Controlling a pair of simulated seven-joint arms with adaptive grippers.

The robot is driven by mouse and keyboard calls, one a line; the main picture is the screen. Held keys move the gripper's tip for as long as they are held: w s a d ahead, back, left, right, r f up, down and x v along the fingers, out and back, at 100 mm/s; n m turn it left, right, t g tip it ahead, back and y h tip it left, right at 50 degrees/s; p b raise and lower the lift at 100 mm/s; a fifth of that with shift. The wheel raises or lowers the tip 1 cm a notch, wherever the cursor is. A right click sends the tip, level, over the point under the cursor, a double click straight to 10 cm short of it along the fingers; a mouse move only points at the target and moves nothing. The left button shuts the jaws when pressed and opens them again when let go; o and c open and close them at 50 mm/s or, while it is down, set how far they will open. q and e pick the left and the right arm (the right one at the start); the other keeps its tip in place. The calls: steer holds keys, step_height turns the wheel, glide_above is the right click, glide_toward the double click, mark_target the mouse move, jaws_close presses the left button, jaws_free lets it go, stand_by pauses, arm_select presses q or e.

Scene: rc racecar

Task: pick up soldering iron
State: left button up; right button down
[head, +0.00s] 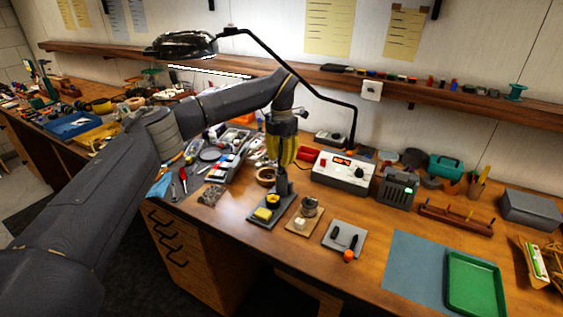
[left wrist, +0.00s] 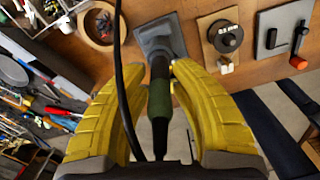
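The soldering iron (left wrist: 160,97) has a dark body with a green grip. In the left wrist view it stands between the yellow fingers of my left gripper (left wrist: 158,70), with its lower end at the grey stand (left wrist: 158,38). A gap shows beside the iron, so the fingers look open around it. In the head view my left gripper (head: 281,156) points down above the stand (head: 267,214), and its fingers mostly hide the iron. A black cord runs past the left finger in the wrist view. My right gripper is not in view.
A grey power unit (head: 342,173) stands right of the stand. A solder spool holder (head: 304,215) and a small grey plate (head: 343,239) are close by. A parts tray (head: 222,160) lies to the left. A lamp arm (head: 350,118) rises behind. A blue mat and green tray (head: 475,285) lie right.

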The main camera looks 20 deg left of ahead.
arm_select(q)
jaws_close()
steer(key=shift+r, duration=0.1)
step_height(320, 180, up, 12)
steer(key=shift+f, duration=0.15)
steer(key=shift+s, duration=0.2)
steer(key=s+a, duration=0.2)
steer(key=s, duration=0.6)
steer(key=s+a, duration=0.2)
steer(key=s, duration=0.7)
steer(key=shift+s, duration=0.1)
